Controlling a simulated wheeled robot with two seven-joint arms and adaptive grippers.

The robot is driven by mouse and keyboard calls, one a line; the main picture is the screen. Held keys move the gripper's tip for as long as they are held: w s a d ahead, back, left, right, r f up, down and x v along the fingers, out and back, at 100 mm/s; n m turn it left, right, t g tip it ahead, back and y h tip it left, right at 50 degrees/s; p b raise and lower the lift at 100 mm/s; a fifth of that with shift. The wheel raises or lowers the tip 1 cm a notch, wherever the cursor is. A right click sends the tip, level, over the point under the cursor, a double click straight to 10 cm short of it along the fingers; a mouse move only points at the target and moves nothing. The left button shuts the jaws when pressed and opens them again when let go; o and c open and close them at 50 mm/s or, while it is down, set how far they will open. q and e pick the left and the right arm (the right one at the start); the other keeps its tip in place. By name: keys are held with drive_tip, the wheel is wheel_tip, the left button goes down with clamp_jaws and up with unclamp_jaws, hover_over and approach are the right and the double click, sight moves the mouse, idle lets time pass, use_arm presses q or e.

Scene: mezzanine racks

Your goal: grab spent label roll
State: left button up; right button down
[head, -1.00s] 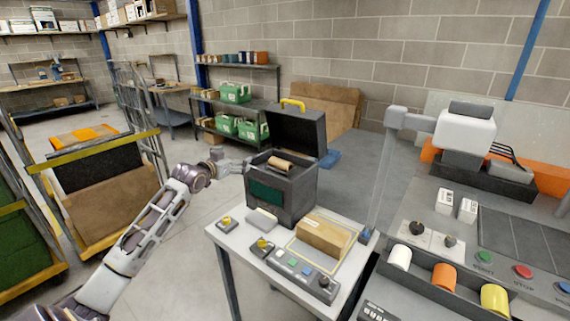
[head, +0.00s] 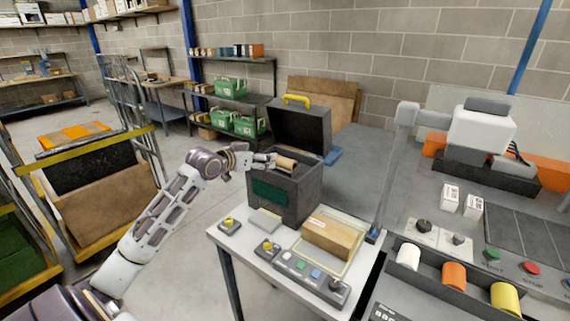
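The spent label roll (head: 286,163) is a small tan-brown cylinder at the open top of the dark grey label printer (head: 308,196). The printer's lid (head: 302,130) with a yellow handle stands raised behind it. My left gripper (head: 272,162) reaches in from the left over the printer's top edge, and its fingertips are at the roll's left end. The fingers are small here, so I cannot tell whether they close on the roll. My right gripper is not in view.
The printer stands on a small white table with a cardboard box (head: 332,234), a button panel (head: 311,276) and yellow-knobbed controls. To the right is a bench with white, orange and yellow rolls (head: 454,276). A yellow-edged cart (head: 100,205) stands left; green cases (head: 231,87) sit on the back shelf.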

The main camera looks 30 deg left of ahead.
use_arm(q)
drive_tip(key=shift+s+d+f+g, duration=0.15)
drive_tip(key=shift+f+g, duration=0.1)
drive_tip(key=shift+f, duration=0.2)
drive_tip(key=shift+s+a+f+g, duration=0.15)
drive_tip(key=shift+f+g, duration=0.1)
drive_tip(key=shift+f, duration=0.15)
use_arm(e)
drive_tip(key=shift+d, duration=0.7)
use_arm(q)
drive_tip(key=shift+d, duration=0.15)
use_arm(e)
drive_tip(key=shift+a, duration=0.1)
use_arm(q)
drive_tip(key=p, duration=0.1)
approach(284, 163)
drive_tip(key=shift+w+a+r, duration=0.1)
drive_tip(key=shift+w+a, duration=0.15)
drive_tip(key=shift+w, duration=0.4)
drive_tip(key=shift+w+a+r, duration=0.1)
drive_tip(key=shift+w+a, duration=0.1)
drive_tip(key=shift+w, duration=0.45)
drive_tip(key=shift+x, duration=0.75)
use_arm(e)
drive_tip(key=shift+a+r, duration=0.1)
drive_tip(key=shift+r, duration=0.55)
